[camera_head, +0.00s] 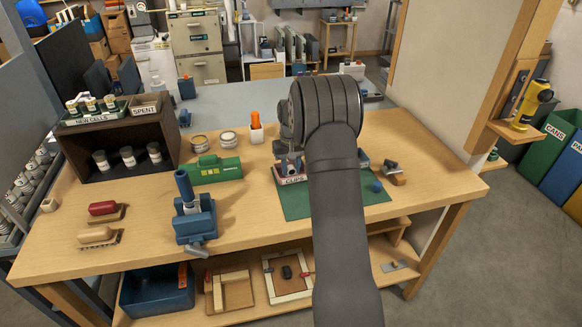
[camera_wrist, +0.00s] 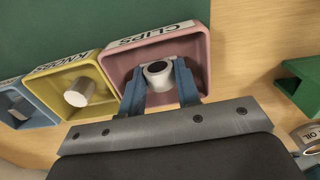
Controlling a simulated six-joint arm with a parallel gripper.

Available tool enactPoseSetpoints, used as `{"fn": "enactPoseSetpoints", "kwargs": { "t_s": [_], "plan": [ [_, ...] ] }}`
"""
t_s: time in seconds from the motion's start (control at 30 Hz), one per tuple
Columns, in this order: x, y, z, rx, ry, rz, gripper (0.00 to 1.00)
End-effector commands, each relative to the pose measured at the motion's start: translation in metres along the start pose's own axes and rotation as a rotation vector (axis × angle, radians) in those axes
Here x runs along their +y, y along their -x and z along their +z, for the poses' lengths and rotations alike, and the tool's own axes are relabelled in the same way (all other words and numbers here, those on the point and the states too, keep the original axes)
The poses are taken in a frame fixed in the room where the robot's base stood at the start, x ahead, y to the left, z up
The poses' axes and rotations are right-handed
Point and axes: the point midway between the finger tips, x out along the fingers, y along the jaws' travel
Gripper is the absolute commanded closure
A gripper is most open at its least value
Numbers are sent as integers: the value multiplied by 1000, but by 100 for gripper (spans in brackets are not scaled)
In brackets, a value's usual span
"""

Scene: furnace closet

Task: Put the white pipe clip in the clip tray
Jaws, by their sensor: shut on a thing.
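The clip tray is the pink box labelled CLIPS (camera_wrist: 202,62) in the wrist view. Its front label also shows in the head view (camera_head: 292,181), just left of my arm. My gripper (camera_wrist: 160,84) has blue fingers shut on the white pipe clip (camera_wrist: 157,66), a white round piece with a dark centre. In the wrist view the clip and fingertips lie within the tray's outline; I cannot tell whether the clip touches the floor of the tray.
A yellow KNOBS tray (camera_wrist: 52,83) with a white knob (camera_wrist: 79,92) adjoins the clip tray, and a blue tray (camera_wrist: 29,109) lies beyond it. A green case (camera_head: 216,170) and a blue vise (camera_head: 195,217) stand to the left.

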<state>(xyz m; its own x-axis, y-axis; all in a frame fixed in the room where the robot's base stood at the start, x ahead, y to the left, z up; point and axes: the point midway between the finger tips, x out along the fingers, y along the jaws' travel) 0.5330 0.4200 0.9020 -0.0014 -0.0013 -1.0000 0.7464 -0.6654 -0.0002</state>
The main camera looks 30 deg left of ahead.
Motion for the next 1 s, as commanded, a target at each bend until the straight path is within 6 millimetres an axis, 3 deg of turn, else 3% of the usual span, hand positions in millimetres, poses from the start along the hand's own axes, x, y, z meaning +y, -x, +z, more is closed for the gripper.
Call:
{"fn": "enactPoseSetpoints", "kwargs": {
  "t_s": [0.33, 0.37, 0.43, 0.47, 0.77, 1.0],
  "plan": [
    [0, -3, 0, 2, 0, 0, 92],
    [0, -2, 0, 2, 0, 0, 64],
    [0, -2, 0, 2, 0, 0, 50],
    [0, -2, 0, 2, 0, 0, 48],
    [0, 0, 0, 2, 0, 0, 48],
    [0, 34, -1, 7, 0, 1, 48]
  ]
}}
